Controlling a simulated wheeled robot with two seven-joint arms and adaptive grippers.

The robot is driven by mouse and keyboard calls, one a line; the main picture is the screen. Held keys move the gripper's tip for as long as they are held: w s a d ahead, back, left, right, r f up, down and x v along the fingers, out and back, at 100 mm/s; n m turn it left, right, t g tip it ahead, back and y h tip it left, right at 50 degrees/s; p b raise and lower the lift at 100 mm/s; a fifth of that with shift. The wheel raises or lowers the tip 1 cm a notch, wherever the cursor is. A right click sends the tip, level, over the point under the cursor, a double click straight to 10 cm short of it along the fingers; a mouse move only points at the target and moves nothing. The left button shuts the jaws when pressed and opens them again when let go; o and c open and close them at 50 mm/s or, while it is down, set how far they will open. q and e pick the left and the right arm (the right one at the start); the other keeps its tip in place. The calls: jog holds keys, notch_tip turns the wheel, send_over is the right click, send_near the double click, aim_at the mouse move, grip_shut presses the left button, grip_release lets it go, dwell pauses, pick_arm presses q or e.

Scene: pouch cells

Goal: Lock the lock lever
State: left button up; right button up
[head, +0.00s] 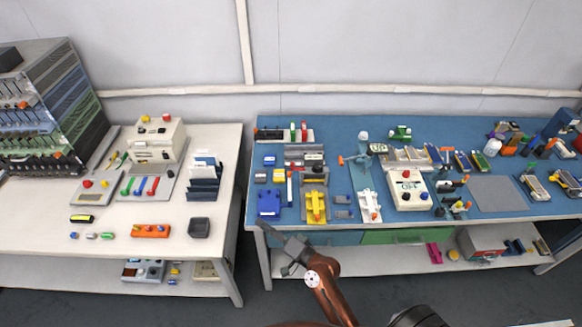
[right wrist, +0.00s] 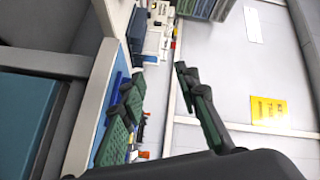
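On the blue bench, a yellow toggle-like fixture (head: 316,206) and a white one (head: 369,205) stand near the front edge. A post with an orange handle (head: 352,160) stands behind them. I cannot tell which of these carries the lock lever, or its position. My right gripper (head: 271,247) is in front of the blue bench's front left corner, apart from the fixtures. In the right wrist view its dark green fingers (right wrist: 150,76) are spread wide with nothing between them. My left gripper is not in view.
The blue bench (head: 300,222) is crowded with small devices, including a white box with a red knob (head: 409,190). A white table (head: 60,235) stands at left with a rack (head: 50,105). A floor gap separates the two. A grey mat (head: 496,194) is bare.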

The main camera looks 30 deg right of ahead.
jog(key=w+d+r+m+t+h, duration=0.3)
jog(key=r+m+h, duration=0.1)
jog(key=r+m, duration=0.3)
jog(key=w+d+r+m+t+h, duration=0.3)
jog(key=r+m, duration=0.4)
jog(key=w+d+m+g+h, duration=0.25)
jog(key=d+m+h, duration=0.45)
jog(key=m, duration=0.4)
jog(key=m+g+h, duration=0.4)
jog(key=m+g, duration=0.3)
jog(key=m, duration=0.3)
send_near(292, 165)
jog(key=x, duration=0.3)
jog(key=shift+w+d+r, duration=0.1)
jog(key=shift+w+d, duration=0.05)
jog(key=shift+w, duration=0.1)
jog(key=x, duration=0.7)
jog(key=shift+w+d+b, duration=0.1)
jog(key=shift+d+b, duration=0.05)
jog(key=shift+b, duration=0.2)
jog(key=shift+c, duration=0.4)
grip_shut()
